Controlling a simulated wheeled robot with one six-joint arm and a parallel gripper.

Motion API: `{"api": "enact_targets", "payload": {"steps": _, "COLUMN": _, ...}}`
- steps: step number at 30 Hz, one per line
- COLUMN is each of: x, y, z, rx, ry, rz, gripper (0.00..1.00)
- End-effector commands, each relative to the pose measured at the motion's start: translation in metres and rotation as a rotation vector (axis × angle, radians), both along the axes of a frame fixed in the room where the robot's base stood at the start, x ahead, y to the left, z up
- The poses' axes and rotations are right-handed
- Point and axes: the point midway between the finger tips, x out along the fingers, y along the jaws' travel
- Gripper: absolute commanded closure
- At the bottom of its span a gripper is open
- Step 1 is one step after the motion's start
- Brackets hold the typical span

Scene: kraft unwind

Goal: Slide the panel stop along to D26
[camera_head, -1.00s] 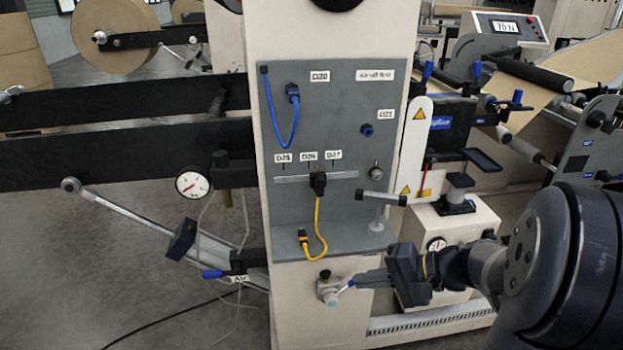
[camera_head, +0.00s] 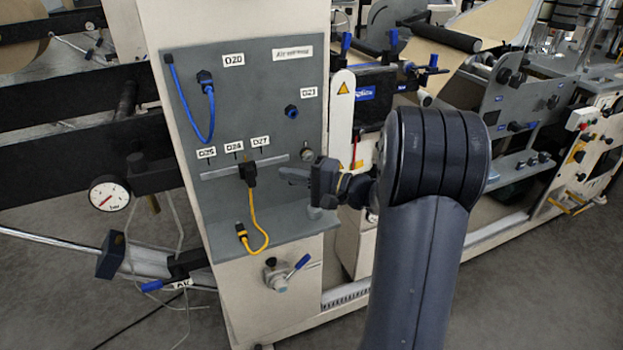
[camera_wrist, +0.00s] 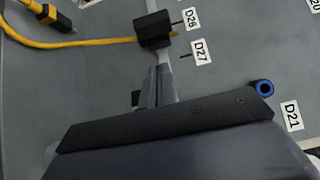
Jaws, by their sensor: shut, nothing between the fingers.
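The panel stop appears to be the black block (camera_head: 249,173) on the pale horizontal rail (camera_head: 215,173) of the grey panel, with a yellow cable attached. The D26 label (camera_head: 234,146) is above the rail, between D25 and D27 (camera_head: 262,140). My gripper (camera_head: 284,172) is shut and empty at the right end of the rail, to the right of the block and apart from it. In the wrist view its dark body hides the rail's near end.
The yellow cable (camera_head: 254,215) hangs from the block to a plug (camera_head: 242,232) near the panel's lower edge. A blue cable (camera_head: 211,115) loops above the rail. A valve (camera_head: 277,277) is below.

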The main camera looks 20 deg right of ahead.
Motion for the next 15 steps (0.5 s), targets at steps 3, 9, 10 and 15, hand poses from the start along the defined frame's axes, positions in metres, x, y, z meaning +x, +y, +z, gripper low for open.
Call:
{"api": "enact_targets", "payload": {"steps": 3, "x": 0.009, "y": 0.020, "z": 0.001, "rx": 0.001, "ry": 0.001, "rz": 0.004, "gripper": 1.00}}
{"api": "enact_targets", "payload": {"steps": 9, "x": 0.008, "y": 0.043, "z": 0.000, "rx": 0.000, "ry": 0.001, "rz": 0.002, "gripper": 1.00}}
{"api": "enact_targets", "payload": {"steps": 10, "x": 0.008, "y": 0.045, "z": 0.000, "rx": 0.000, "ry": 0.001, "rz": 0.002, "gripper": 1.00}}
{"api": "enact_targets", "payload": {"steps": 15, "x": 0.008, "y": 0.048, "z": 0.000, "rx": -0.001, "ry": 0.001, "rz": 0.000, "gripper": 1.00}}
